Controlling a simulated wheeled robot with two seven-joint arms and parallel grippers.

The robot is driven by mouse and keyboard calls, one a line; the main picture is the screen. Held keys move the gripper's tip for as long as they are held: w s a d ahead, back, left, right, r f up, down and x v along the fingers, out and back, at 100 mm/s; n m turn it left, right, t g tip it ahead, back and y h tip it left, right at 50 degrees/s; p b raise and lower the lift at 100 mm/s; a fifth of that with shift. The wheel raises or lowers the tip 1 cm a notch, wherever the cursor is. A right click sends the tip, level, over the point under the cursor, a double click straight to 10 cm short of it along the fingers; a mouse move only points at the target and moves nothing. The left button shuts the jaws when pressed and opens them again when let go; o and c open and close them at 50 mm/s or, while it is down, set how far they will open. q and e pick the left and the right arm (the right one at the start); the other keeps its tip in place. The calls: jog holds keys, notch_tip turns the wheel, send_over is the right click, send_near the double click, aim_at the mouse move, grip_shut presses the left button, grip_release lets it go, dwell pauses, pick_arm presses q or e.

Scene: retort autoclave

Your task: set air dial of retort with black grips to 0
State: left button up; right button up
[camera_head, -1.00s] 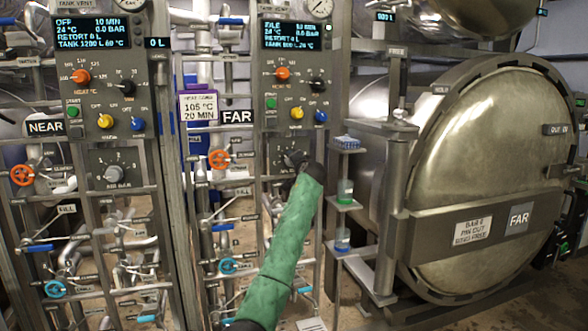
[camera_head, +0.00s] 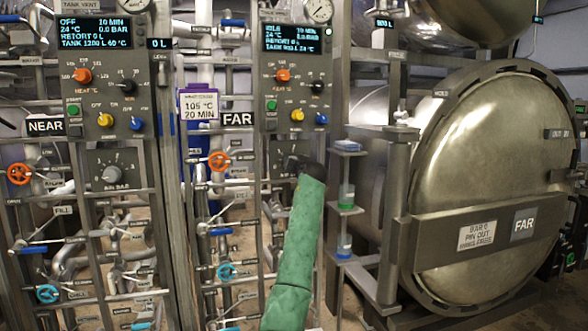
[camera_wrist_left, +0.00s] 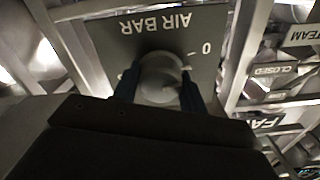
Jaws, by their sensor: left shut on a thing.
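The air dial of the FAR panel is a round grey knob (camera_wrist_left: 162,72) on a dark plate marked AIR BAR, which reads upside down in the left wrist view. A 0 mark (camera_wrist_left: 206,47) shows beside it. My left gripper (camera_wrist_left: 159,92) is shut on this knob, with one dark finger on each side. Which mark the knob points to cannot be told. In the head view my left gripper (camera_head: 301,166) is at the FAR air plate (camera_head: 281,155) and hides most of the dial. My right gripper is not in view.
The NEAR panel's air dial (camera_head: 111,174) stands free at the left. Orange handwheels (camera_head: 219,161), pipes and blue valve levers crowd the frames below the panels. A shelf post with bottles (camera_head: 346,196) stands close right of my arm. The FAR retort door (camera_head: 490,150) is at the right.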

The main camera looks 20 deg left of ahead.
pick_arm(q)
jog(key=shift+f+n, duration=0.2)
jog(key=shift+n, duration=0.4)
jog(key=o, duration=1)
jog(key=shift+r, duration=0.1)
jog(key=shift+b+v, duration=0.35)
jog(key=shift+v, duration=3.55)
